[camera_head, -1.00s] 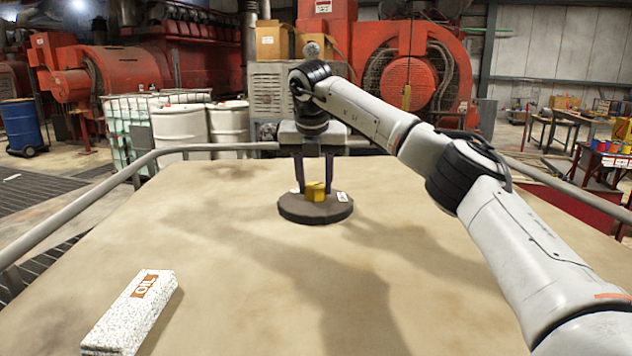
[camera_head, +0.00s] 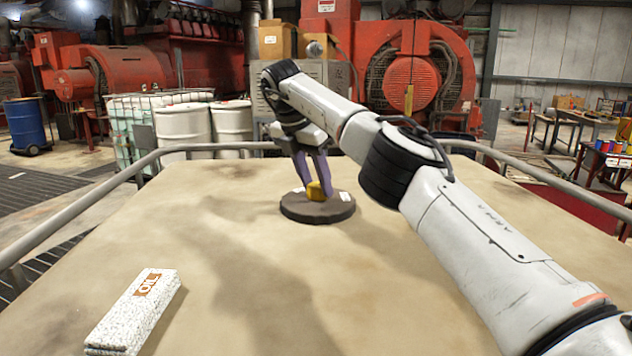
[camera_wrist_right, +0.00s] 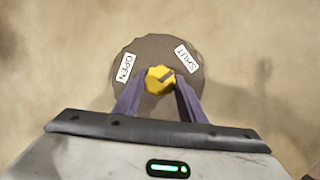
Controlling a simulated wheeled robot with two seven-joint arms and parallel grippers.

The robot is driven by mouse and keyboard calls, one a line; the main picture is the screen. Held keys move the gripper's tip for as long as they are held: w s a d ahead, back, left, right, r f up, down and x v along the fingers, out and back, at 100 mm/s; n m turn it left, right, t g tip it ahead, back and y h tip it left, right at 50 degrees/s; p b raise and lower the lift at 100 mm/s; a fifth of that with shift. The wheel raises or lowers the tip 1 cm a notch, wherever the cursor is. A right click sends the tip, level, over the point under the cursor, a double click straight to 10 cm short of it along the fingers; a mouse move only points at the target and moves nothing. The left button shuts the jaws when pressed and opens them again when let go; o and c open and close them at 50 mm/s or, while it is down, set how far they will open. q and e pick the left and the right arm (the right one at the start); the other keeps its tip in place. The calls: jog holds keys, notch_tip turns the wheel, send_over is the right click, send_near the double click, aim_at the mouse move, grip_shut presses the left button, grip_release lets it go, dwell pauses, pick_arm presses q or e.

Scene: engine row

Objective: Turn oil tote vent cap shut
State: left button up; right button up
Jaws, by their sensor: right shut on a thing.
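The yellow vent cap (camera_head: 315,190) sits in the middle of a dark round base (camera_head: 318,214) on the tan tote top. In the right wrist view the cap (camera_wrist_right: 155,88) bears a dark mark slanting up and right, roughly towards the label SHUT (camera_wrist_right: 186,58). The label OPEN (camera_wrist_right: 124,67) is on the left of the base. My right gripper (camera_head: 315,184) is shut on the cap, with its two purple fingers on either side of it. In the head view the fingers lean. My left gripper is not in view.
A speckled white block marked OIL (camera_head: 133,310) lies at the front left of the tan top (camera_head: 230,275). A grey rail (camera_head: 200,148) runs around the top's edge. White drums (camera_head: 182,130) and red engines stand beyond it.

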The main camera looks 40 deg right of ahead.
dwell(0.5)
jog(key=o, duration=1)
jog(key=shift+o, duration=0.2)
